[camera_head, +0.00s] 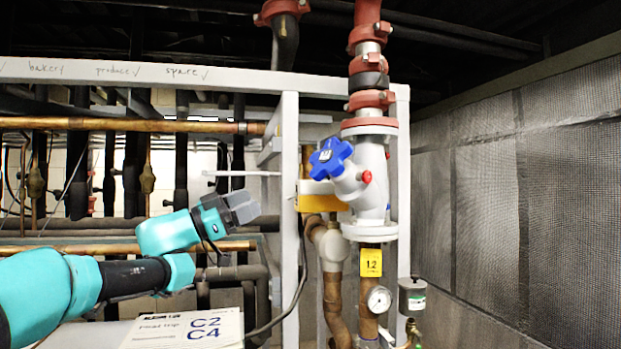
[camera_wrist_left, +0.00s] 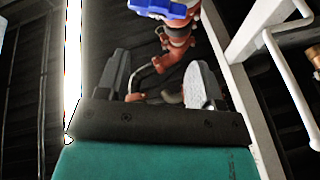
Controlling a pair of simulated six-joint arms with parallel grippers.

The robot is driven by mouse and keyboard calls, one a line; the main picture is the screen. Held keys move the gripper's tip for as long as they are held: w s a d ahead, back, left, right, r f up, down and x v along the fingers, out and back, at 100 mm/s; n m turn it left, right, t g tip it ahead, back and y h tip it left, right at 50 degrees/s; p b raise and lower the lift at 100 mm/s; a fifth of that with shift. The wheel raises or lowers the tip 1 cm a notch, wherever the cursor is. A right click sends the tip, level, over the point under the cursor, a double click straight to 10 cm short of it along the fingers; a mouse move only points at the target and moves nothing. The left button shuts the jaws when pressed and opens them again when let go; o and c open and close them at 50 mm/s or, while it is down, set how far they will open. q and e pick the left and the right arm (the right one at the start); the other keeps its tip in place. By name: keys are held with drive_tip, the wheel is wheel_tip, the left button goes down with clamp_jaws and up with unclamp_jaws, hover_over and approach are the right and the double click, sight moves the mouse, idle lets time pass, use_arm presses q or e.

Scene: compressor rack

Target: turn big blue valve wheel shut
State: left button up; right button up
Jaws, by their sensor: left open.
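The big blue valve wheel (camera_head: 330,158) sits on the left side of a white valve body (camera_head: 371,180) in the upright pipe, its face turned toward the left. My left gripper (camera_head: 257,206) is left of the wheel and a little lower, apart from it, with its jaws pointing right. In the left wrist view the blue wheel (camera_wrist_left: 163,8) shows at the top edge, beyond the fingers and only partly in frame. The left gripper (camera_wrist_left: 162,78) is open there, with nothing between its two grey fingers. My right gripper is not in view.
A white rack post (camera_head: 290,200) stands between my left gripper and the pipe. A yellow block (camera_head: 320,197) is just under the wheel. A pressure gauge (camera_head: 379,299) is lower on the pipe. A white box (camera_head: 190,329) lies below my arm. A mesh wall (camera_head: 520,200) closes the right side.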

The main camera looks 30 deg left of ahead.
sight(311, 176)
use_arm(q)
drive_tip(key=x, duration=1.6)
drive_tip(key=shift+w+d+r, duration=0.15)
drive_tip(key=shift+d+r, duration=0.05)
drive_tip(key=shift+c, duration=0.2)
drive_tip(key=shift+a, duration=0.1)
drive_tip(key=c, duration=0.9)
